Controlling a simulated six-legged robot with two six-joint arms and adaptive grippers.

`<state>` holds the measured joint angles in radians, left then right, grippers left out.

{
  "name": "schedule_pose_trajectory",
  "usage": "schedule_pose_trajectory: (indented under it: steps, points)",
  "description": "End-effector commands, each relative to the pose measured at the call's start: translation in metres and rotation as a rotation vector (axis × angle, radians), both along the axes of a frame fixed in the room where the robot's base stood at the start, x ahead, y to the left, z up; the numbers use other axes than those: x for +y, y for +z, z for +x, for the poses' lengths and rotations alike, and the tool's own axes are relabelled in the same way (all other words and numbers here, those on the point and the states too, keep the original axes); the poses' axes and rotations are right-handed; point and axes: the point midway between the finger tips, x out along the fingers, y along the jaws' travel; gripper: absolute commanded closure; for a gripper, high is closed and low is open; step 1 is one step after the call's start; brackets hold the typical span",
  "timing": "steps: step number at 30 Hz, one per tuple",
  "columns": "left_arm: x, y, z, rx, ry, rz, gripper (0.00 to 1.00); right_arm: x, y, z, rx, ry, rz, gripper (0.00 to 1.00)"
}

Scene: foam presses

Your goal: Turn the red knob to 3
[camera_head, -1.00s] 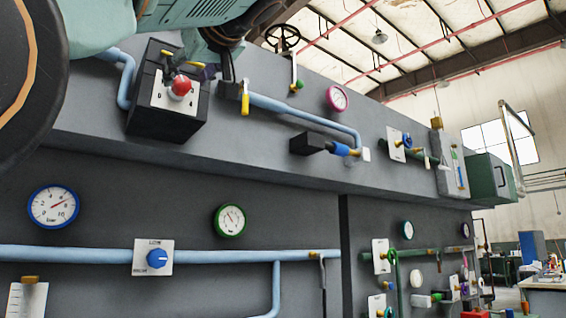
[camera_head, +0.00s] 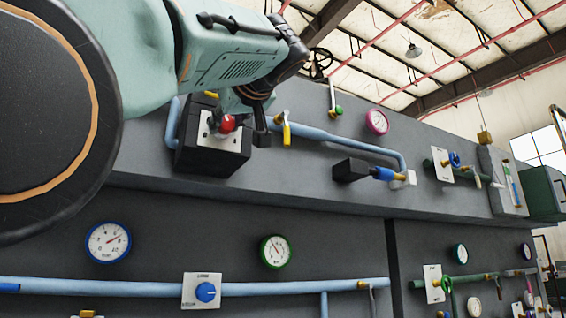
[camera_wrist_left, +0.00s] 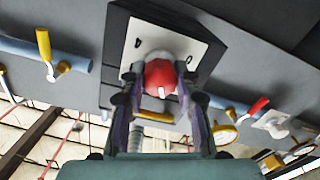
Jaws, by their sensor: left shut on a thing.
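The red knob (camera_head: 228,123) sits on a white plate (camera_head: 212,138) on the front of a black box (camera_head: 218,161) on the grey wall panel. The left wrist view shows the knob (camera_wrist_left: 158,74) close up, with a white pointer mark at its lower edge in that view. The plate (camera_wrist_left: 172,42) has dark marks that I cannot read surely. My left gripper (camera_head: 236,112) reaches down to the knob from above. In the left wrist view its two fingers (camera_wrist_left: 159,77) are on either side of the knob, shut on it. My right gripper is not in view.
A yellow-handled valve (camera_head: 286,131) is close right of the box on a light blue pipe (camera_head: 320,134). A blue knob (camera_head: 205,292) and gauges (camera_head: 108,242) are on the lower panel. A pink gauge (camera_head: 377,121) is further right.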

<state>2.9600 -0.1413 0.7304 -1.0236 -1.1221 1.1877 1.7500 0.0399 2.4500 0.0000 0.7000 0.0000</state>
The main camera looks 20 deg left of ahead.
Motion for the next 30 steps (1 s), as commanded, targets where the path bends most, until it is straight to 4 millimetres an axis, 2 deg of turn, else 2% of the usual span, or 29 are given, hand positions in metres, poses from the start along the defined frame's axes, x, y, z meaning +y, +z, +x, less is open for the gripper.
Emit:
schedule_pose_trajectory:
  steps: [1, 8, 20, 30]
  points:
    - [0.0, -0.0005, 0.0, 0.001, 0.001, -0.001, 0.81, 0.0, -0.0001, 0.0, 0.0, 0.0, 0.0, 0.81]
    - [-0.0002, -0.0008, 0.0002, 0.002, 0.0, -0.001, 1.0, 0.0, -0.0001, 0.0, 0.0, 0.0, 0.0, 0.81]
    - [-0.0004, -0.0013, 0.0006, 0.068, 0.001, 0.053, 1.0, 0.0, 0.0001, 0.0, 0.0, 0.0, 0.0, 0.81]
    - [-0.0007, -0.0016, 0.0012, 0.283, 0.001, 0.236, 1.0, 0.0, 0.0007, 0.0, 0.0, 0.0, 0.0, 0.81]
